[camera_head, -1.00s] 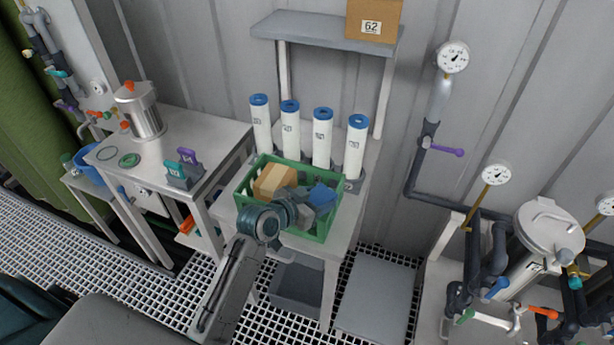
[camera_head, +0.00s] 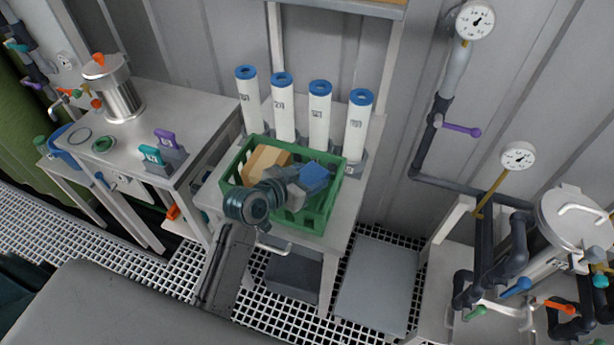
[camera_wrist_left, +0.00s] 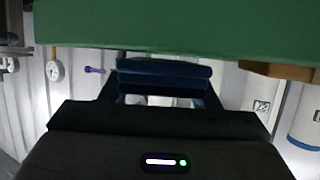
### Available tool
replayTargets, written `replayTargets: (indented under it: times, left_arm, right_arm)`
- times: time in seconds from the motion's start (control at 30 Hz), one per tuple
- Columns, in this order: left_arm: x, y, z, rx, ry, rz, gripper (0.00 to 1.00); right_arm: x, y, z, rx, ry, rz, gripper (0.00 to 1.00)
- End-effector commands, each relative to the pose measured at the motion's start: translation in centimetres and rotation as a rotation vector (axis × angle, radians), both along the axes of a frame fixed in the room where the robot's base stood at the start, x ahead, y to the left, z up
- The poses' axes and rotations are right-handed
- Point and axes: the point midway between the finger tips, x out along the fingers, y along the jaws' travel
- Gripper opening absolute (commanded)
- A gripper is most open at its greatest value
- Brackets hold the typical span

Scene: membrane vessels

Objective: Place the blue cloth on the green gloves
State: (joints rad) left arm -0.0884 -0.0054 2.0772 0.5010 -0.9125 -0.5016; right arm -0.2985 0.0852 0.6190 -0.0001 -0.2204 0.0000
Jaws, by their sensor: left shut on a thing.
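The blue cloth (camera_head: 315,176) is inside the green crate (camera_head: 318,222), in its right part. My left gripper (camera_head: 300,190) reaches into the crate and is shut on the cloth. In the left wrist view the folded dark blue cloth (camera_wrist_left: 165,75) lies across the gripper's fingers. A broad green surface fills the top of that view; I take it for the crate wall. I cannot make out the green gloves for certain, and my wrist hides part of the crate's inside. My right gripper is not in view.
A cardboard-coloured box (camera_head: 264,160) sits in the crate's left part. Several white blue-capped cylinders (camera_head: 320,115) stand behind the crate. A left table holds a steel pot (camera_head: 118,92) and teal and purple tags (camera_head: 164,140). A grey bin (camera_head: 293,277) sits below.

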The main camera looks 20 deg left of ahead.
Motion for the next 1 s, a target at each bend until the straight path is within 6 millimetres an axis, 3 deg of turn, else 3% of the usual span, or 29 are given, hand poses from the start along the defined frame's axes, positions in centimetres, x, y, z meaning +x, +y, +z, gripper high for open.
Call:
replayTargets:
  times: [0.13, 0.4, 0.43, 0.53, 1.0]
  left_arm:
    - [0.0, 0.0, -0.1, 0.0, 0.0, 0.0, 0.34]
    - [0.0, 0.0, -1.0, 0.0, 0.0, 0.001, 0.34]
    - [0.0, 0.0, -1.0, 0.0, 0.0, 0.001, 0.58]
    - [0.0, 0.0, -0.9, 0.0, 0.0, 0.001, 0.77]
    - [-0.6, 0.3, 0.2, 0.002, 0.0, 0.0, 0.78]
  right_arm:
    - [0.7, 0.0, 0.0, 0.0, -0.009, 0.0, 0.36]
    - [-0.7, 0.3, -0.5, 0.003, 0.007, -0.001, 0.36]
    - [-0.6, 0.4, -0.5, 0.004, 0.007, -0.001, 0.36]
    - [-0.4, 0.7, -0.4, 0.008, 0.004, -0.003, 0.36]
    - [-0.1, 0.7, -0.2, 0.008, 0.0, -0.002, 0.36]
